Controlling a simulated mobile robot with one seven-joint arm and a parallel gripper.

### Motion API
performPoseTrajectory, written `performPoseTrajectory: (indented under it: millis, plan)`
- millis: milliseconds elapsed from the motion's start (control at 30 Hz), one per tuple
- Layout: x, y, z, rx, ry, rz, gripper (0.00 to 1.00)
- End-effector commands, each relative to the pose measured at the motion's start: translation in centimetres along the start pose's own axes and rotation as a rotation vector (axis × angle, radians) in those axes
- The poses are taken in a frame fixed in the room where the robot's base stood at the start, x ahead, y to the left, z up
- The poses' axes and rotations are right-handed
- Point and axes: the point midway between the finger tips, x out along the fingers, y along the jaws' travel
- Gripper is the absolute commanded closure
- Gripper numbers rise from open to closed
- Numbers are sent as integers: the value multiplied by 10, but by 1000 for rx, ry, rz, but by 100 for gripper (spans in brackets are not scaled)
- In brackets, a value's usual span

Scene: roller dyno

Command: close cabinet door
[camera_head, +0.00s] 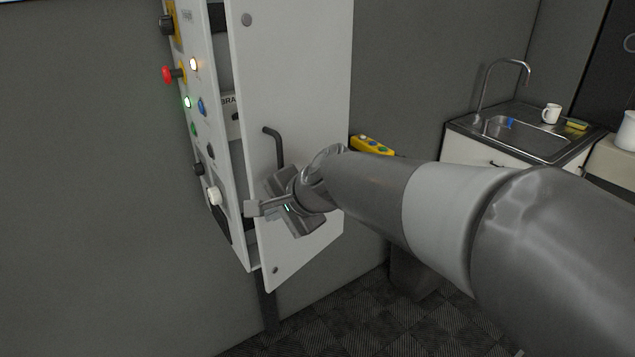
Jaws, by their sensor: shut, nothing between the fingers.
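The cabinet door (310,60) is a light grey panel that stands partly open, swung out from the wall cabinet (205,120). A dark bar handle (278,146) is on the door's face. A gap shows between the door and the cabinet's side, with part of the interior visible. My gripper (262,209) is shut and empty, in front of the lower part of the door, below the handle. I cannot tell whether it touches the door. My arm comes in from the right and hides part of the door's lower right.
The cabinet's side carries a red button (168,74), lit lamps and knobs. A yellow control box (372,145) is behind the arm. At the right is a sink (525,135) with a faucet (500,75) and a white mug (551,113). Dark tiled floor (330,320) is open below.

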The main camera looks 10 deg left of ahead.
Motion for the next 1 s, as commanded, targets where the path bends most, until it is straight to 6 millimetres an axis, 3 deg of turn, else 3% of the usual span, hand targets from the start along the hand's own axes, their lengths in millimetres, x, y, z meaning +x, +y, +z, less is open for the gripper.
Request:
performPoseTrajectory:
  millis: [633, 1000]
  plan:
    - [13, -13, 1, -1, 1, -1, 100]
    - [58, -54, 3, -3, -3, -1, 100]
